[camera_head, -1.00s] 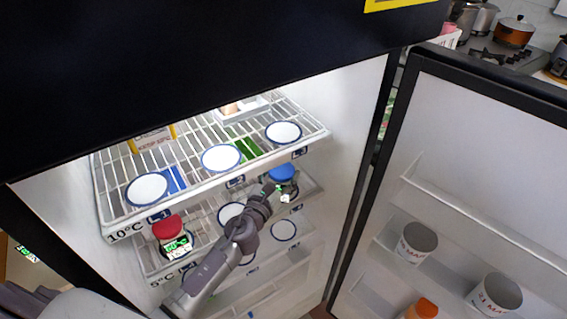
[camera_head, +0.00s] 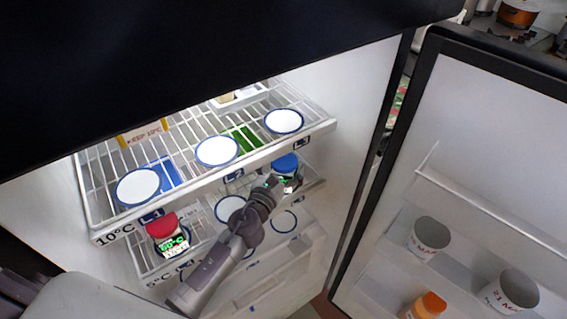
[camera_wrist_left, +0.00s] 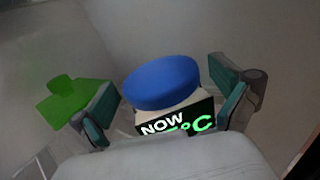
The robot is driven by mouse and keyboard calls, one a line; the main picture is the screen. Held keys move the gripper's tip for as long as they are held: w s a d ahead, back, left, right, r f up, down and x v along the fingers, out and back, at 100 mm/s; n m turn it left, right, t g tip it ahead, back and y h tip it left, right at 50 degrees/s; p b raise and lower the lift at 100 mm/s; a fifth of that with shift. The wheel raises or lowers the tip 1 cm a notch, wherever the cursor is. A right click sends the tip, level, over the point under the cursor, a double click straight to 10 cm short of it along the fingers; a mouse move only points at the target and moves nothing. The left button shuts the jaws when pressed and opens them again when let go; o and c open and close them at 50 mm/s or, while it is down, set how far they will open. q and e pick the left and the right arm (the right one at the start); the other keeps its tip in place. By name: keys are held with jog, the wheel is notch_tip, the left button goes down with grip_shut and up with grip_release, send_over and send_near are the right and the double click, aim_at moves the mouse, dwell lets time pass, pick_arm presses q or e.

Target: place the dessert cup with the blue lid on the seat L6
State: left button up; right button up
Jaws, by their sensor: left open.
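The dessert cup with the blue lid (camera_head: 286,163) is at the right end of the second fridge shelf. In the wrist view, its blue lid (camera_wrist_left: 162,82) sits over a dark display reading "NOW" and a partly hidden green °C value. My left gripper (camera_head: 284,184) is open at the cup. In the wrist view, one finger is on each side of it, with apparent gaps. The seat under the cup is hidden. White, blue-rimmed seats, such as the top-right one (camera_head: 284,121), mark the shelves. I cannot read an L6 label. My right gripper is not in view.
A red-lidded cup (camera_head: 164,232) stands at the left of the second shelf. The top wire shelf (camera_head: 205,185) overhangs the cups. The open door (camera_head: 480,130) on the right holds mugs and an orange-capped bottle. A green shape (camera_wrist_left: 72,103) shows beside the left finger.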

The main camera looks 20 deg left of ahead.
pick_arm(q)
jog(key=shift+w+r, duration=0.1)
jog(key=shift+r, duration=0.15)
jog(key=s, duration=0.3)
jog(key=s+b, duration=0.1)
jog(key=s, duration=0.3)
jog(key=s+a, duration=0.1)
jog(key=s, duration=0.2)
jog(key=shift+s+f, duration=0.25)
jog(key=shift+s, duration=0.15)
jog(key=shift+s+a+r+b, duration=0.1)
jog(key=shift+s+b, duration=0.2)
jog(key=shift+s, duration=0.35)
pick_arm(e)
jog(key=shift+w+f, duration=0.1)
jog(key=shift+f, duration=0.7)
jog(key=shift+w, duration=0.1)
